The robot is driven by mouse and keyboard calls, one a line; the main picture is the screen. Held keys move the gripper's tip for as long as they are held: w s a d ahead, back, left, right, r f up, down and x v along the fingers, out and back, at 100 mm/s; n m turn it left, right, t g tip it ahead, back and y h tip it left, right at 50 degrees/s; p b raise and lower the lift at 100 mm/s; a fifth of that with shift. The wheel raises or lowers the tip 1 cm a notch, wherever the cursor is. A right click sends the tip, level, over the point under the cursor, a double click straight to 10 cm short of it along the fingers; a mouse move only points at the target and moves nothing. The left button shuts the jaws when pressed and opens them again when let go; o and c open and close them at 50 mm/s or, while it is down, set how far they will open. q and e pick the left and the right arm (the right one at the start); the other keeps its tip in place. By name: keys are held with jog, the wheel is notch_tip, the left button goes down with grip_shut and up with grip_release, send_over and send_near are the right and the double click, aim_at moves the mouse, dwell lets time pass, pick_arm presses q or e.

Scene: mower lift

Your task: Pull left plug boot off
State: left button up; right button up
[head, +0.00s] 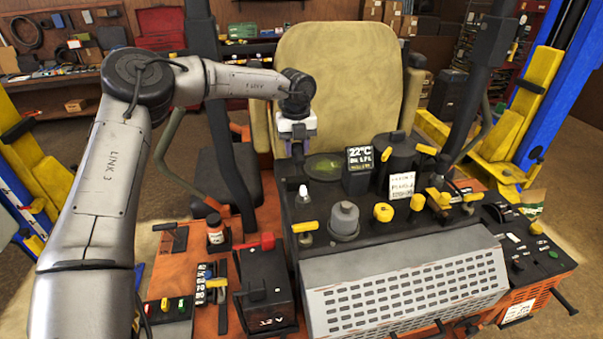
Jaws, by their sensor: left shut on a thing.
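My left gripper (298,146) hangs pointing down above the left rear part of the engine deck, in front of the tan seat. Its fingers are shut on a small dark piece that looks like the left plug boot; the fingers and the dark background hide most of it. Below it, a white-tipped plug (304,193) stands upright on the deck, with nothing over its tip and apart from the gripper. My right gripper is not in view.
The dark engine deck carries a grey cap (344,218), several yellow caps (383,212), a black canister (401,160) and a temperature display (359,170). A 12 V battery (266,287) and a small bottle (215,230) stand left. Yellow-and-blue lift posts (545,75) flank the mower.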

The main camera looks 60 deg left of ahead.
pick_arm(q)
jog(key=shift+w+a+f, duration=0.15)
jog(key=shift+w+a, duration=0.1)
jog(key=shift+a, duration=0.5)
jog(key=shift+w+a+f, duration=0.15)
jog(key=shift+w+a, duration=0.05)
jog(key=shift+a, duration=0.5)
jog(key=o, duration=0.7)
jog(key=shift+r, duration=0.1)
notch_tip(320, 180, up, 7)
jog(key=p, duration=0.4)
jog(key=shift+r, duration=0.15)
dwell(0.4)
